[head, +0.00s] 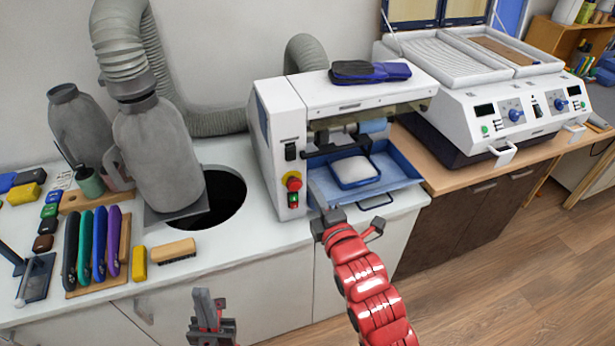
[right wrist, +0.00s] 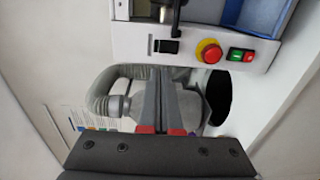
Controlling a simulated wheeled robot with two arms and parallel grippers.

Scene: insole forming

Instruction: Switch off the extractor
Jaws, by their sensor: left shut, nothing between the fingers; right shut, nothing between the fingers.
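A white machine (head: 272,140) stands on the counter. Its narrow front panel carries a black switch (head: 291,151), a red mushroom button on a yellow ring (head: 293,182) and a green and red switch (head: 293,200). In the right wrist view these are the black switch (right wrist: 166,46), the red button (right wrist: 209,51) and the green and red switch (right wrist: 241,55). My right gripper (head: 318,192) is shut and empty, just right of the panel; its fingers (right wrist: 163,78) show below the panel in the wrist view, contact unclear. My left gripper (head: 205,296) is shut and empty, in front of the counter.
A grey hose (head: 215,122) runs behind the machine. Grey bottle-shaped forms (head: 155,150) stand beside a dark round opening (head: 222,195). A blue tray (head: 395,170) holds a pale pad (head: 355,170). A white heating unit (head: 480,90) stands right; tools lie left.

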